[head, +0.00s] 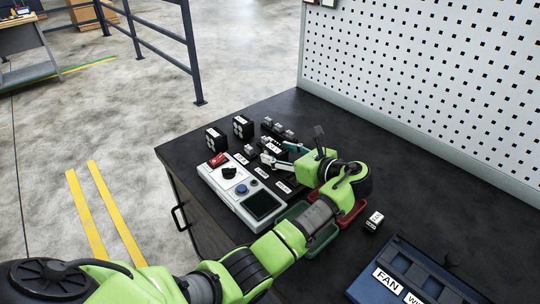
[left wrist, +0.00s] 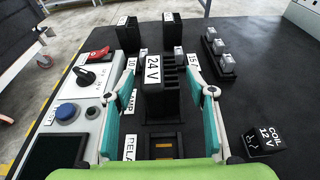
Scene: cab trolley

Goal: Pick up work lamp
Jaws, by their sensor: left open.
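I cannot pick out a work lamp by its name in either view. A partly covered label ending in "AMP" (left wrist: 131,101) lies beside my left gripper's finger. My left gripper (head: 280,154) is open over the row of black modules on the bench. In the left wrist view its teal fingers (left wrist: 160,62) stand on either side of a black block labelled "24V" (left wrist: 153,72), with gaps showing on both sides. It holds nothing that I can see. My right gripper is not in view.
A pale control box (head: 240,190) with knob and blue button sits left of the gripper. A black "COIL 12V" block (left wrist: 264,139) stands apart at right. A blue labelled tray (head: 372,290) is at front right. A perforated panel (head: 425,75) bounds the bench behind.

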